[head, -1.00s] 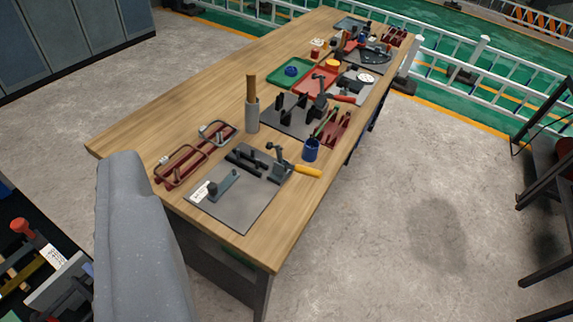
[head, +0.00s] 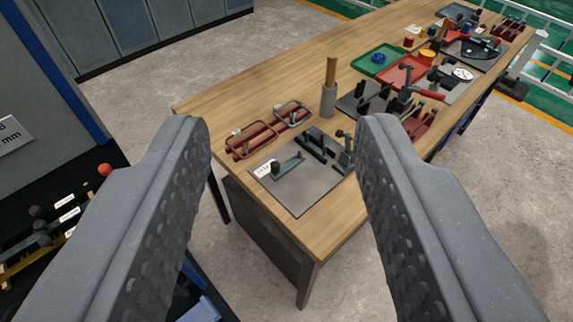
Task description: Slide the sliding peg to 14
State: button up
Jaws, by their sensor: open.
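My gripper (head: 283,124) is open and empty, with its two grey ridged jaws wide apart in the foreground. Between them, farther off, a grey plate (head: 302,198) lies on the near end of the wooden table. On it are a slim grey bar (head: 288,167) with a dark upright knob, a white label (head: 265,169) and a black slotted block (head: 315,146). Whether this bar and knob are the sliding peg I cannot tell. No mark reading 14 is legible. The right jaw hides part of the plate's right side.
Red racks with wire loops (head: 251,142) and a grey holder (head: 328,101) with a wooden rod stand behind the plate. Green (head: 372,67) and red trays lie farther back. At left, a dark surface holds a red knob (head: 105,169) and labelled parts. Concrete floor (head: 490,165) is open at right.

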aim_at(277, 171)
jog(key=k, duration=1)
jog(key=z, duration=0.3)
jog(key=i, duration=1.75)
jog(key=u, duration=0.6)
